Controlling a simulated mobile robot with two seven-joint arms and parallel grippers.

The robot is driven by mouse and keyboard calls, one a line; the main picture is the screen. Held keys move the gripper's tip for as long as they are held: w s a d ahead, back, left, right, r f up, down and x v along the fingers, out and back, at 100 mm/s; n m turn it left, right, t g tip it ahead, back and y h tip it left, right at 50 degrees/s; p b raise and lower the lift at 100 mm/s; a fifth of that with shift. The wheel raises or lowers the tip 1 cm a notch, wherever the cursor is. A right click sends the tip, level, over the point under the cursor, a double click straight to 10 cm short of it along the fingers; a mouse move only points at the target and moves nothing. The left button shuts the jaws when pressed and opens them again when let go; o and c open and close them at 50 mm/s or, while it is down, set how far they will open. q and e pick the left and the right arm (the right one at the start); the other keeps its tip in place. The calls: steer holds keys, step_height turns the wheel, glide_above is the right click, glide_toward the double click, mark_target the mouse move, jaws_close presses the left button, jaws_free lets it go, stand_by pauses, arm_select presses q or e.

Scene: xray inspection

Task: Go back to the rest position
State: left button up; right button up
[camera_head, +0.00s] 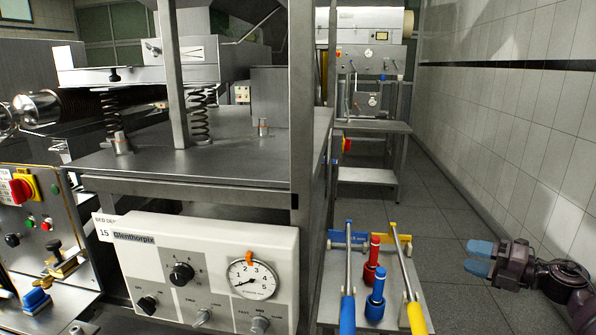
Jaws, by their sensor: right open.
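My right gripper (481,258) is at the lower right, with two blue fingertips pointing left and a purple-brown body behind them. It is open, with nothing visible between the fingers. It is over the grey tiled floor, to the right of a small metal shelf (330,285) and apart from it. My left gripper is not in view.
The shelf carries blue and yellow levers and red and blue knobs. A control box (215,262) with a dial stands in front of a steel machine table (215,160). A tiled wall (510,110) bounds the right side. Open floor (435,205) lies between.

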steer(key=w+d+r+m+t+h, duration=0.4)
steer(key=d+m+t+h, duration=0.35)
steer(key=m, duration=0.35)
steer(key=d+f+m+g+h, duration=0.45)
steer(key=d+m+h, duration=0.4)
steer(key=m, duration=0.35)
steer(key=s+a+f+g+y, duration=0.1)
steer(key=s+a+f, duration=0.35)
steer(key=f, duration=0.25)
steer(key=s+a+f+m+y, duration=0.1)
steer(key=s+a+f, duration=0.35)
steer(key=f, duration=0.25)
steer(key=s+a+f+g, duration=0.1)
steer(key=s+a+f, duration=0.3)
steer(key=a+f, duration=0.25)
steer(key=s+a+f+m+y, duration=0.1)
steer(key=s+a+f, duration=0.3)
steer(key=s+a, duration=0.4)
steer(key=s+a+f+m+g, duration=0.1)
steer(key=s+a+f+m, duration=0.2)
steer(key=s+a, duration=0.6)
steer(key=s+f, duration=0.1)
steer(key=s, duration=0.2)
steer(key=shift+a+m+g+y, duration=0.15)
steer(key=shift+m+g+y, duration=0.15)
steer(key=shift+y, duration=0.1)
